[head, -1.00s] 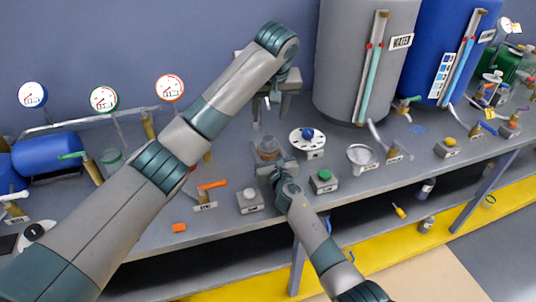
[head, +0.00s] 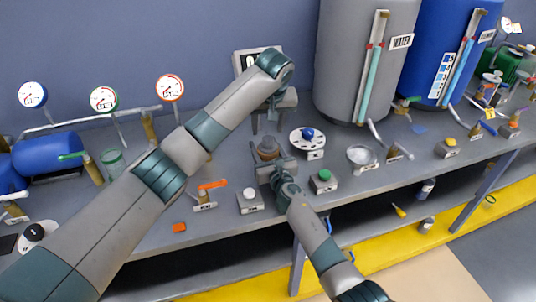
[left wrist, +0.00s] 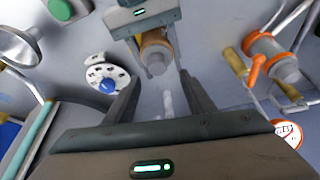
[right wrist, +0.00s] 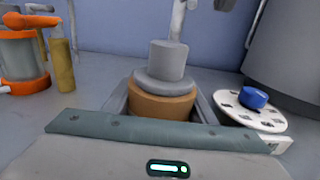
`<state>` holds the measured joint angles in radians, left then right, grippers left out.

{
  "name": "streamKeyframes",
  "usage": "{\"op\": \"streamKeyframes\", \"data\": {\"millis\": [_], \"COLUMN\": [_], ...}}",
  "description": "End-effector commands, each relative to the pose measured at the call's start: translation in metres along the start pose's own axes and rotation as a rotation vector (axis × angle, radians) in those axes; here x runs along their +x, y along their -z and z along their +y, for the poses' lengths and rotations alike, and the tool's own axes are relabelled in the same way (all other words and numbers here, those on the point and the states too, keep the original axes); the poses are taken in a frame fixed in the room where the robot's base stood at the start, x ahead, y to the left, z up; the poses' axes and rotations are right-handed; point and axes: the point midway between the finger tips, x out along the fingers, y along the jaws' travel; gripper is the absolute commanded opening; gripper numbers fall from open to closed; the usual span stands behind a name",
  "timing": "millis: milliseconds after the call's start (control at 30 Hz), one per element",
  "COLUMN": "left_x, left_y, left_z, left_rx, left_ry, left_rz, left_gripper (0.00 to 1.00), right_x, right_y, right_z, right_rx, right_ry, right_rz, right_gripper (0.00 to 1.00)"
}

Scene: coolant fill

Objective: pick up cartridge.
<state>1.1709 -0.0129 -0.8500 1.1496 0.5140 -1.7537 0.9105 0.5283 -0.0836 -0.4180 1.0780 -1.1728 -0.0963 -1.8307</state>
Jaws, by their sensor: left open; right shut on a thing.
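A brown cylinder with a stepped grey top (right wrist: 163,85) stands upright on the bench. I cannot tell which part of it is the cartridge. It shows between my grippers in the head view (head: 267,148) and at the upper middle of the left wrist view (left wrist: 155,48). My right gripper (head: 275,163) is shut on its brown lower part, one finger on each side. My left gripper (head: 265,122) is open and empty, pointing down, a little above and behind the cylinder. Its two fingers frame bare bench in the left wrist view (left wrist: 160,95).
A white round dial with a blue knob (head: 307,135) stands close on the right. A green-button box (head: 323,181) and white-button box (head: 249,200) sit in front. An orange-handled valve (head: 207,193) is at the left. A large grey tank (head: 345,70) stands behind.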

Motion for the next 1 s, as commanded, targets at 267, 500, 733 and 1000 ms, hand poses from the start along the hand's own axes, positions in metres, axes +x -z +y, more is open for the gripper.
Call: {"op": "streamKeyframes", "data": {"millis": [267, 500, 733, 1000], "left_x": [0.013, 0.042, 0.052, 0.052], "left_y": [-0.003, -0.006, -0.006, -0.006], "left_z": [0.001, 0.003, 0.004, 0.004], "left_rx": [0.000, -0.001, 0.000, 0.000], "left_ry": [0.003, 0.002, 0.001, 0.000], "left_rz": [-0.002, -0.001, 0.000, 0.000], "left_gripper": [0.50, 0.50, 0.50, 0.50], "right_x": [0.000, 0.000, 0.000, 0.000], "right_y": [0.000, 0.000, 0.000, 0.000], "right_z": [0.000, 0.000, 0.000, 0.000], "right_rx": [0.000, 0.000, 0.000, 0.000], "right_ry": [0.000, 0.000, 0.000, 0.000], "right_rz": [0.000, 0.000, 0.000, 0.000], "right_gripper": [0.28, 0.28, 0.28, 0.28]}}
